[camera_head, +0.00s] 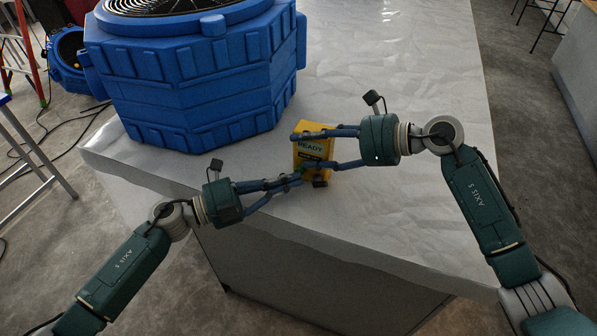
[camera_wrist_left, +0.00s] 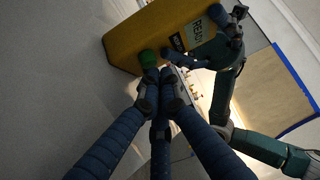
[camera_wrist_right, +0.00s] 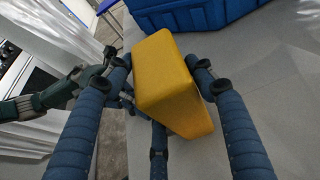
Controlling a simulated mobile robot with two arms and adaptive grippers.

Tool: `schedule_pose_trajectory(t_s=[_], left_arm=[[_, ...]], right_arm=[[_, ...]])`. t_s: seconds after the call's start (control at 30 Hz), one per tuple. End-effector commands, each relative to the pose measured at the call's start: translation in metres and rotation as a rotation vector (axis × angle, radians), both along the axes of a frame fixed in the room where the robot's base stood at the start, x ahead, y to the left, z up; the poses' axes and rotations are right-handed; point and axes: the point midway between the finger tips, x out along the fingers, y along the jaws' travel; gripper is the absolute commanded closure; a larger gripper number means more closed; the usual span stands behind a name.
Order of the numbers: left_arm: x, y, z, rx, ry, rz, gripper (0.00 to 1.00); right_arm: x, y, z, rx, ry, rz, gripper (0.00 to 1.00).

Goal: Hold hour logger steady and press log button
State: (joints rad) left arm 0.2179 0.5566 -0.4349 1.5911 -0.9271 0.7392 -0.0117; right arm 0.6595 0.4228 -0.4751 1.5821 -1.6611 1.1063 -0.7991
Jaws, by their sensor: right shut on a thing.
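The hour logger is a yellow box (camera_head: 312,147) with a pale READY screen, standing near the front edge of the white-covered table. My right gripper (camera_head: 303,150) is shut on it from the right, its fingers on either side of the box, as the right wrist view shows (camera_wrist_right: 160,70). The green button (camera_wrist_left: 147,57) is on the logger's READY face. My left gripper (camera_head: 298,180) is shut with its fingertips bunched together and empty. In the left wrist view its tips (camera_wrist_left: 160,76) are right at the green button; I cannot tell whether they press it.
A large blue air mover (camera_head: 200,85) stands on the table at the left, behind the logger. The white-covered table (camera_head: 420,160) is clear to the right.

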Motion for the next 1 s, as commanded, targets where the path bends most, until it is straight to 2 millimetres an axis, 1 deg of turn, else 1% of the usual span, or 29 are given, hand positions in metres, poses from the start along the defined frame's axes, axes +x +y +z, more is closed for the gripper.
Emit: schedule_pose_trajectory(t_s=[1.0], left_arm=[[0.0105,-0.0030,-0.0008,0.001,0.001,0.003,1.00]], right_arm=[[-0.0008,0.0009,0.0005,0.002,0.000,0.003,0.79]])
